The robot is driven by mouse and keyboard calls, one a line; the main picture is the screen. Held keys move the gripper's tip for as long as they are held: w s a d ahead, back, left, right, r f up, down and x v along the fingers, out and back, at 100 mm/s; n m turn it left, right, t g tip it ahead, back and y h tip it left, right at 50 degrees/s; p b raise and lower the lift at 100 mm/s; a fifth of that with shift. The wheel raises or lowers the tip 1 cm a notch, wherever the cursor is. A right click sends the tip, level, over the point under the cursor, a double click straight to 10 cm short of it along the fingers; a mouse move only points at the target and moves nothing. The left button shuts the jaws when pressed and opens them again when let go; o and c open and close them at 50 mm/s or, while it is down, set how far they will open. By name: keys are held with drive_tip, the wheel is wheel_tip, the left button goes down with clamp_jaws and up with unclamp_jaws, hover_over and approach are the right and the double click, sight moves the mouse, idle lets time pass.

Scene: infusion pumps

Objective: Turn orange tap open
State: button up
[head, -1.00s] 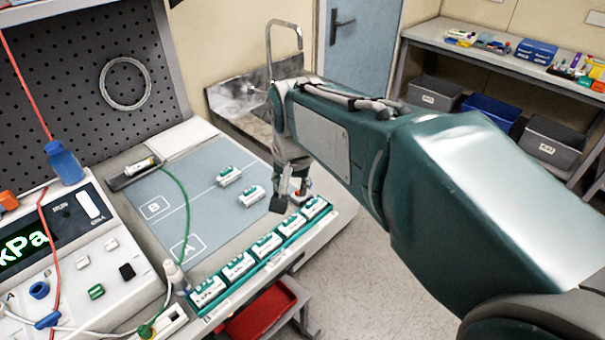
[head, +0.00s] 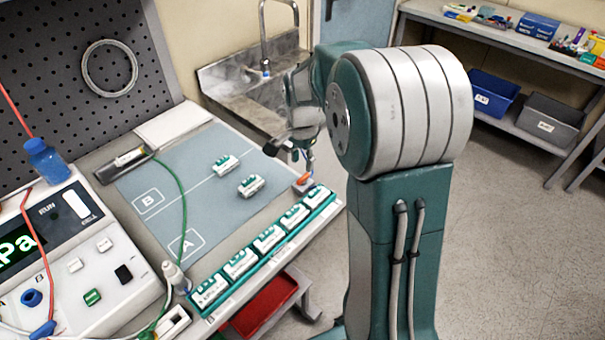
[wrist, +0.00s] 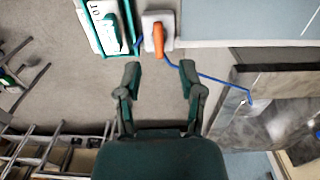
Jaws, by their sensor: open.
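The orange tap (wrist: 158,40) is a small orange lever on a pale square block, shown ahead of my fingertips in the wrist view. Its lever lies lengthwise, in line with the gap between my fingers. In the head view the tap (head: 302,181) is a small orange patch at the far right corner of the bench, partly hidden. My gripper (wrist: 160,72) is open and empty, its two dark fingers apart and short of the tap. In the head view my gripper (head: 290,151) hangs above the bench corner, partly hidden by my arm.
A green rack (head: 258,262) of white modules runs along the bench's front edge, beside the tap. A thin blue tube (wrist: 205,76) runs from the tap toward the sink (head: 250,85). Two white modules lie on the blue-grey mat (head: 160,190). A red tray (head: 262,305) sits below.

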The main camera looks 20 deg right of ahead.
sight(303, 177)
wheel_tip(303, 177, down, 6)
drive_tip(key=shift+d+r, duration=0.1)
drive_tip(key=shift+r, duration=0.15)
clamp_jaws()
